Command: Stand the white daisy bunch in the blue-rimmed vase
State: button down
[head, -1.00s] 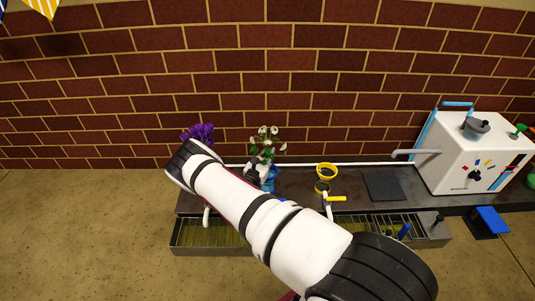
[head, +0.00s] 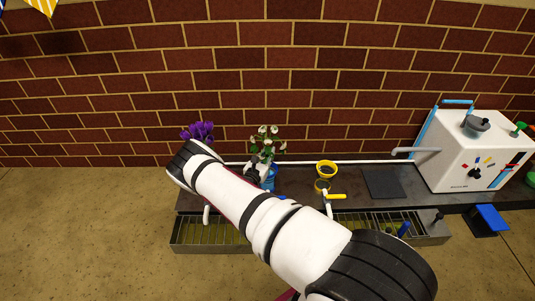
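My gripper (head: 256,167) is at the left side of the bunch's lower part, just above the vase. It is small and dark here, and I cannot tell whether its fingers are open or shut on the stems.
A purple bunch (head: 198,132) stands to the left, partly behind my arm. Two yellow-rimmed containers (head: 327,169) are right of the vase. A dark mat (head: 384,183) and a white machine (head: 477,155) lie farther right. A grated trough (head: 350,225) runs along the front.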

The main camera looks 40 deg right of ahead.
jog(key=shift+f, duration=0.25)
dwell(0.5)
jog(key=c, duration=1.4)
grip_release()
jog(key=v, duration=1.2)
